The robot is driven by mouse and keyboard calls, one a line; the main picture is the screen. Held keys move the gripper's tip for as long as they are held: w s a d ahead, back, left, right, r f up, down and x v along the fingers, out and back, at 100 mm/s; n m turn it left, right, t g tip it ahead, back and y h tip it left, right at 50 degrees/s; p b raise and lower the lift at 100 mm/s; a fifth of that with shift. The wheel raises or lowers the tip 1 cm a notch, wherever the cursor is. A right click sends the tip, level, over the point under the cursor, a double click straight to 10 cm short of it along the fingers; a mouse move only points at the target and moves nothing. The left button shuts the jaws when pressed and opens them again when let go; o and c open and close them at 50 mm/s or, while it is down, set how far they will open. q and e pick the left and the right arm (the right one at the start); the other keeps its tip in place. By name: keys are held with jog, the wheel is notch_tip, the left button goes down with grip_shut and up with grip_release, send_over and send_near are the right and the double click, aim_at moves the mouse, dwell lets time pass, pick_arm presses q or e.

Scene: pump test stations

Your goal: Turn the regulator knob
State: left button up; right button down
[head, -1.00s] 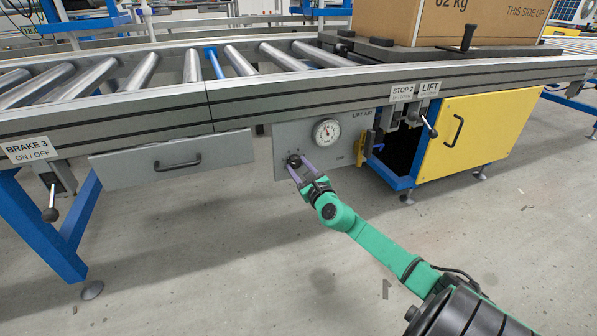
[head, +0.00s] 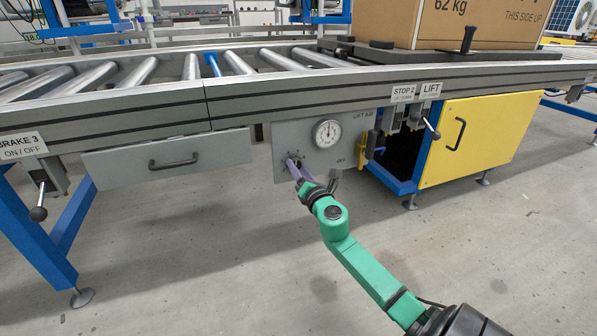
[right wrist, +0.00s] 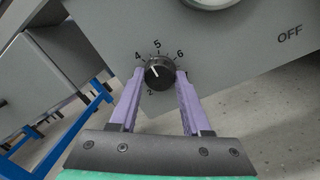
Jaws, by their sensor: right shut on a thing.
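The regulator knob (right wrist: 159,74) is black and round with a white pointer line, set on a grey panel (head: 283,137) marked LIFT AIR. In the right wrist view its pointer leans up and left, near the 4 on the printed scale. My right gripper (right wrist: 159,80) is shut on the knob, with one purple finger on each side of it. In the head view the right gripper (head: 294,170) reaches up to the panel, and its fingers largely hide the knob. My left gripper is not in view.
A round pressure gauge (head: 327,134) sits above and right of the knob. A grey drawer (head: 168,156) is to the left. A yellow door (head: 480,138) and the STOP 2 and LIFT levers are to the right. The roller conveyor runs above; the floor below is open.

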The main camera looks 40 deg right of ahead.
jog(key=m, duration=0.5)
jog(key=shift+h, duration=0.3)
dwell(0.4)
jog(key=shift+c, duration=1.8)
grip_release()
jog(key=shift+s, duration=0.1)
